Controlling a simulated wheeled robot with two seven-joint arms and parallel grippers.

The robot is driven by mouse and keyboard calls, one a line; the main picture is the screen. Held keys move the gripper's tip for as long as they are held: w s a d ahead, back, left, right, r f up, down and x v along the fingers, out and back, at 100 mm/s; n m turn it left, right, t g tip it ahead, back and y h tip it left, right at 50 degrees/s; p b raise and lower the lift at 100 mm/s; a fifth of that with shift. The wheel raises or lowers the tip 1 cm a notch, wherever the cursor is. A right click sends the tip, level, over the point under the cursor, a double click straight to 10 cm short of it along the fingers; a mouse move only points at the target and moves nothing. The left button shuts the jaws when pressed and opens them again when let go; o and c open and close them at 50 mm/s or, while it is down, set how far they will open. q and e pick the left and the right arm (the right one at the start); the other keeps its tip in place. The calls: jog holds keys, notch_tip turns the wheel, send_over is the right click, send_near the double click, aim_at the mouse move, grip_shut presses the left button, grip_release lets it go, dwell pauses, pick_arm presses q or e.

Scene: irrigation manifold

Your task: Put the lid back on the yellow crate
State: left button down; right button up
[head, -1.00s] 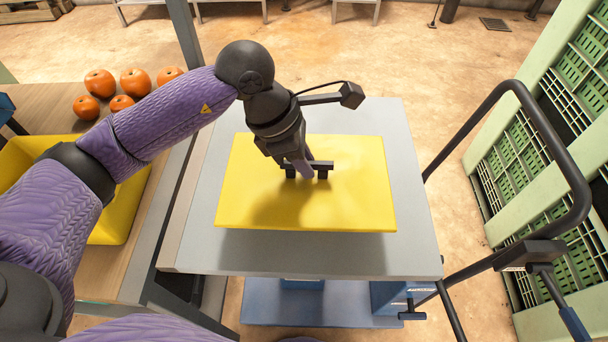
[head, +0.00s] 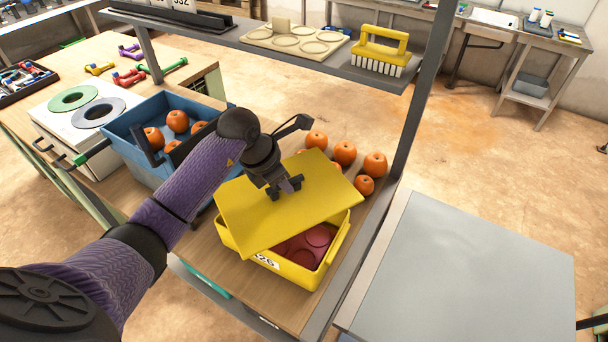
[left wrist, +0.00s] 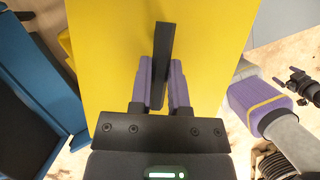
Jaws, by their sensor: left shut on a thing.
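The yellow lid (head: 315,198) is a flat panel with a dark handle. My left gripper (head: 284,190) is shut on the handle; the left wrist view shows the purple fingers on either side of the black handle (left wrist: 162,50). The lid is over the yellow crate (head: 323,272), turned and tilted relative to its rim. The crate's front and right parts stay uncovered, and dark red round things (head: 300,245) show inside. The head view does not show whether lid and rim touch. My right gripper is not in view in the head view.
A blue crate (head: 140,122) with orange fruit stands left of the yellow crate. Several orange fruits (head: 345,152) lie on the bench behind it. A grey upright post (head: 418,90) rises to the right, beside a bare grey table (head: 470,270).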

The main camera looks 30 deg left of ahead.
aim_at(280, 200)
pick_arm(q)
jog(key=shift+s+a, duration=0.2)
jog(key=shift+a, duration=0.35)
jog(key=shift+a+f, duration=0.1)
jog(key=shift+f, duration=0.05)
jog(key=shift+d+f+b, duration=0.2)
jog(key=shift+f+b, duration=0.45)
notch_tip(280, 200, down, 4)
jog(key=b, duration=0.3)
jog(key=shift+f+b, duration=0.15)
jog(key=shift+b, duration=0.15)
jog(key=shift+f, duration=0.35)
jog(key=shift+r, duration=0.1)
jog(key=shift+f, duration=0.2)
